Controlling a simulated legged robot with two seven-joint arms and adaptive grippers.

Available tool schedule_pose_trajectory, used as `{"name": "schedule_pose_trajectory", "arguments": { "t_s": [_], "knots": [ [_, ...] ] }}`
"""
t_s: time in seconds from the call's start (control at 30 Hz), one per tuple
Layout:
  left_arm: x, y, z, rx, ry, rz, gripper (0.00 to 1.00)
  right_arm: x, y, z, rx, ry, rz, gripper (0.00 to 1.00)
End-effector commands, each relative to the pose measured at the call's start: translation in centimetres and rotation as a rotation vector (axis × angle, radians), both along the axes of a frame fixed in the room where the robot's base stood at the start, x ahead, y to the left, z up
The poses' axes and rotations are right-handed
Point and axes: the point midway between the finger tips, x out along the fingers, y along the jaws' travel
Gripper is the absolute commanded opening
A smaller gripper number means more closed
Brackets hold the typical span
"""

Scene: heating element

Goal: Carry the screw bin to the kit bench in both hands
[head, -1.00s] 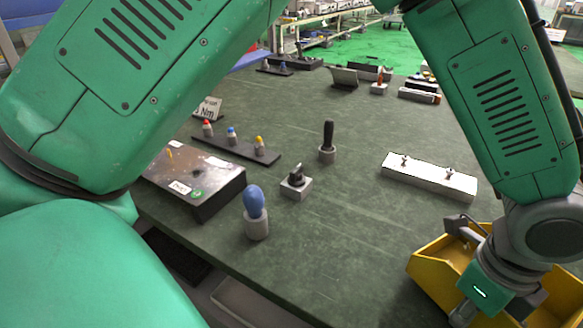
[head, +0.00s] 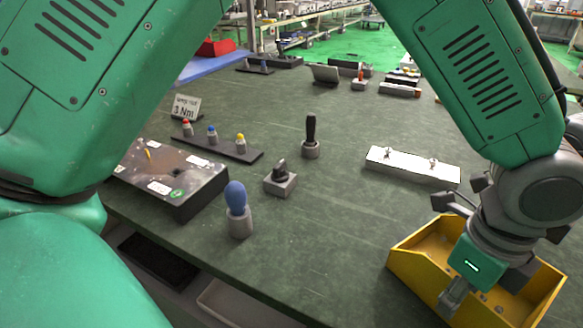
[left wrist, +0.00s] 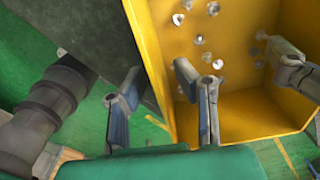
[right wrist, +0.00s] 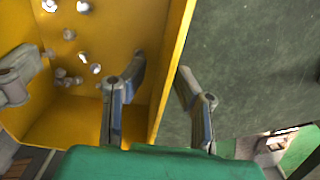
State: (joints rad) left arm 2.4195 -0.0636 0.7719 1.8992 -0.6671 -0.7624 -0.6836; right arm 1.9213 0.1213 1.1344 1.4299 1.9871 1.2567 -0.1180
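The yellow screw bin (head: 410,268) is at the lower right of the head view, at the near edge of the dark green bench. Loose screws lie in it, clear in the left wrist view (left wrist: 213,8). My left gripper (head: 453,298) is at the bin. In the left wrist view its fingers (left wrist: 160,72) are apart, one on each side of a bin wall, with gaps showing. My right gripper's fingers (right wrist: 161,68) straddle another wall the same way and look open. What supports the bin is hidden.
The bench top (head: 320,230) holds a blue-knobbed post (head: 237,205), a black-handled post (head: 311,135), a small switch block (head: 281,182), a white plate (head: 412,166) and a dark box (head: 175,185). The bench middle has free room. Green floor lies beyond.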

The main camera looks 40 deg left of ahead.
Motion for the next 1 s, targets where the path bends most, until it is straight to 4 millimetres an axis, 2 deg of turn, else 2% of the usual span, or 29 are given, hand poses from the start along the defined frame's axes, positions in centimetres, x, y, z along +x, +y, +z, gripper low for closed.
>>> {"name": "schedule_pose_trajectory", "arguments": {
  "t_s": [0.1, 0.3, 0.4, 0.57, 0.67, 1.0],
  "knots": [
    [0.1, 0.0, 2.9, -0.005, -0.005, 0.001, 0.26, 0.0, 0.1, 0.0, -0.001, 0.0, 0.001, 0.26],
    [0.2, 0.0, 6.6, -0.003, -0.003, 0.001, 0.26, 0.0, -0.1, 0.0, 0.0, 0.001, 0.0, 0.26],
    [0.2, 0.0, 7.7, -0.003, -0.002, -0.001, 0.26, 0.0, -0.1, 0.0, 0.0, 0.001, 0.0, 0.26],
    [0.1, 0.0, 8.4, -0.001, 0.0, -0.002, 0.26, 0.1, -0.1, 0.4, 0.001, 0.0, 0.0, 0.26],
    [0.1, 0.0, 8.5, -0.001, 0.0, -0.002, 0.26, 0.1, 0.0, 1.6, 0.002, -0.002, -0.001, 0.26],
    [0.1, 0.0, 8.5, -0.001, 0.0, -0.001, 0.26, 0.2, 0.2, 8.7, -0.001, -0.002, 0.0, 0.26]
  ]
}}
